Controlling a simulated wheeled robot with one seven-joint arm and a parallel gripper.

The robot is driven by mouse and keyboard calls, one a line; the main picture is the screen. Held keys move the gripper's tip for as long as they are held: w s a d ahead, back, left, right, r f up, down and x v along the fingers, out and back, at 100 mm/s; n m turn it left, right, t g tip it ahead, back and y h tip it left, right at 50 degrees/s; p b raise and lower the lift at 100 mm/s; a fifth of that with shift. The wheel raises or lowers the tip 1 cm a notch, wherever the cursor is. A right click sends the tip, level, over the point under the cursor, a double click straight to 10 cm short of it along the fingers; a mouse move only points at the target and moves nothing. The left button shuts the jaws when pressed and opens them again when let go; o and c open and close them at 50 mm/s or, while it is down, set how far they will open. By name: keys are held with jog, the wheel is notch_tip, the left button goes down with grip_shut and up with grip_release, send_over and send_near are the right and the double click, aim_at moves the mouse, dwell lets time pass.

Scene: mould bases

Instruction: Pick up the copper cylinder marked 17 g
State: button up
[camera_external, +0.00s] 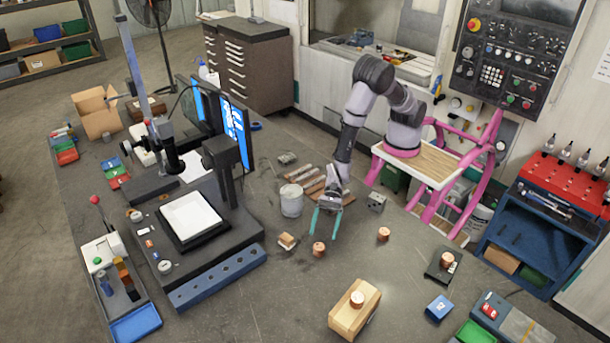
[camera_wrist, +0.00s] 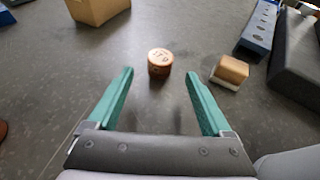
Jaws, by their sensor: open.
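The copper cylinder marked 17 g (camera_wrist: 159,62) stands upright on the grey table, its mark readable on the top face in the wrist view. In the external view, it is the copper cylinder (camera_external: 318,249) just in front of the fingertips. My gripper (camera_external: 324,233) is open and empty, with teal fingers pointing down toward the table. In the wrist view, the cylinder lies beyond the fingertips (camera_wrist: 159,73), roughly centred between them, with a gap on both sides. No contact with it shows.
A small brown-and-white block (camera_wrist: 231,71) lies close beside the cylinder. Other copper cylinders stand on the table (camera_external: 383,234), on a wooden block (camera_external: 342,318) and on a dark stand (camera_external: 440,273). A grey can (camera_external: 291,201) and metal bars are near my arm. A blue perforated rail (camera_external: 217,277) lies left.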

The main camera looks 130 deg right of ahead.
aim_at(320, 244)
jog(key=x, duration=0.5)
jog(key=shift+w+a+r, duration=0.15)
jog(key=shift+w+r, duration=0.05)
grip_shut()
